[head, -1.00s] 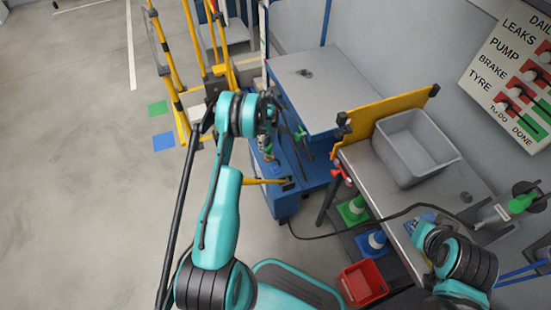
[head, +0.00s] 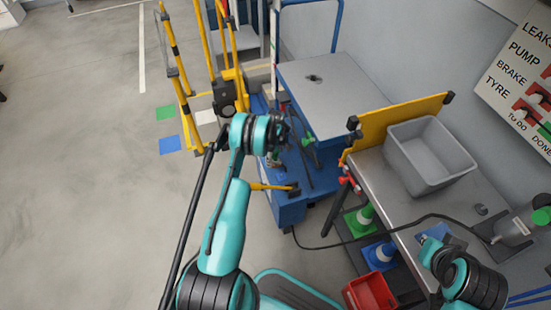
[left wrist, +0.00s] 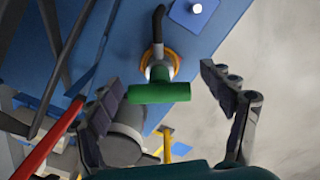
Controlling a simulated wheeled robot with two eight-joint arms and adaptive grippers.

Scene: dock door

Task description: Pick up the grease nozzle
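In the left wrist view, what appears to be the grease nozzle (left wrist: 160,92) has a green crossbar, a metal collar and a black hose. It sits at an orange ring on a blue panel. My left gripper (left wrist: 170,105) is open, one finger either side of the green bar, with gaps and no visible contact. In the head view my left gripper (head: 279,142) is over the blue cart (head: 290,208), and its wrist hides most of the nozzle. My right arm is at the lower right over the bench; its fingers cannot be made out.
A black hose crosses the bench. A red bin (head: 370,292) and cones stand below it. Yellow posts (head: 180,85) stand behind the cart.

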